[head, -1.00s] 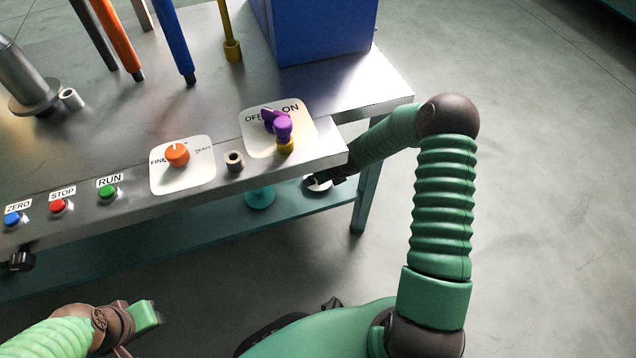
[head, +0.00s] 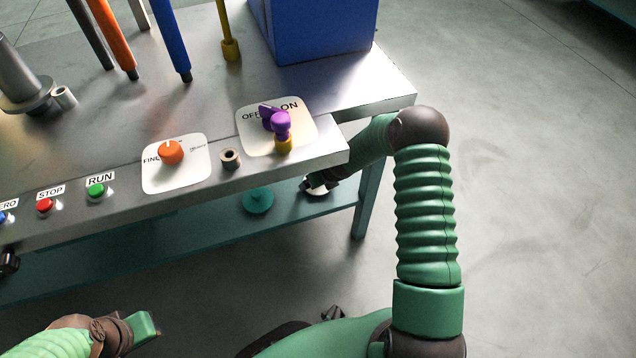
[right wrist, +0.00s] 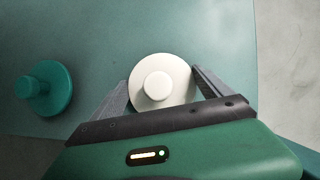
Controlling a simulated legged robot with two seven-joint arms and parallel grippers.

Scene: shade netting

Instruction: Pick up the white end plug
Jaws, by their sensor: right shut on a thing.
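The white end plug (right wrist: 162,82) is a round disc with a raised knob, at the middle of the right wrist view. In the head view the white end plug (head: 316,191) shows partly at the lower teal shelf, under the bench's right end. My right gripper (right wrist: 158,88) has a finger on each side of the plug and is shut on it; it also shows in the head view (head: 313,184), partly hidden behind the bench. I cannot tell whether the plug touches the shelf. My left gripper (head: 150,325) is low at the left, away from the bench, its opening unclear.
A teal end plug (right wrist: 44,89) stands on the lower shelf (head: 165,232), left of the white one. Above, the bench edge (head: 290,163) overhangs, with a purple switch (head: 278,122) and orange knob (head: 170,152). A bench leg (head: 367,200) stands close to my right arm.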

